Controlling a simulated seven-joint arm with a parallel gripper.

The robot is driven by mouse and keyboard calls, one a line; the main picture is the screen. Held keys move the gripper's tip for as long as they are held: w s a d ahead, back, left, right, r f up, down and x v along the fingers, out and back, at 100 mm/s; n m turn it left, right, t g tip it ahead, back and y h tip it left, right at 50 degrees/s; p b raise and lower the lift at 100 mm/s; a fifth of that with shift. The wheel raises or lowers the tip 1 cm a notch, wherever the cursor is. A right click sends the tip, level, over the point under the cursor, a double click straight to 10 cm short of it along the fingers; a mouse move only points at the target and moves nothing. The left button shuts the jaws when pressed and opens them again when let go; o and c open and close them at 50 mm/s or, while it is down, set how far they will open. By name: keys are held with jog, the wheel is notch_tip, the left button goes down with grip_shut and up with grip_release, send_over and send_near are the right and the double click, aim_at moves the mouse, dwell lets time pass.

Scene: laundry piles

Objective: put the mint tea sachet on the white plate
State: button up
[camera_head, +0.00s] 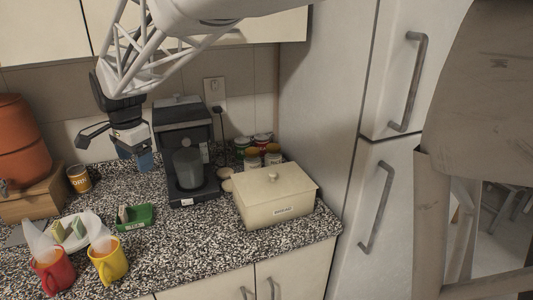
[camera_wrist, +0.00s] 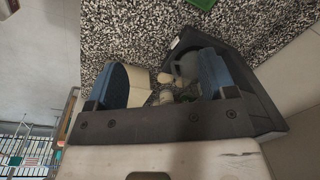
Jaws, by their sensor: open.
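My gripper (camera_head: 146,161) hangs above the counter in front of the backsplash, left of the coffee machine, open. Its two blue-padded fingers (camera_wrist: 166,82) are apart in the wrist view, and no sachet shows between them. A green tray (camera_head: 136,222) right of the plate holds a small packet (camera_head: 123,213). It is too small to tell which packet is mint tea. The tray's edge (camera_wrist: 203,3) seems to show in the wrist view.
A coffee machine (camera_head: 183,135), jars (camera_head: 252,157) and cream bread box (camera_head: 275,197) stand right. An orange vessel (camera_head: 20,140) and can (camera_head: 79,179) stand left. The front middle counter is clear.

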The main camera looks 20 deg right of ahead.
jog(key=s+d+n, duration=0.6)
jog(key=s+d, duration=1.1)
jog(key=s+d+f+n, duration=0.2)
jog(key=s+d+f, duration=0.1)
jog(key=s, duration=0.5)
jog(key=s+d+f+n+t, duration=0.1)
jog(key=s+d+f+n, duration=0.1)
jog(key=s+d, duration=0.3)
jog(key=shift+s+d+f+n+h, duration=0.15)
jog(key=shift+s+f+n+h, duration=0.25)
jog(key=shift+s, duration=1)
jog(key=shift+f, duration=0.1)
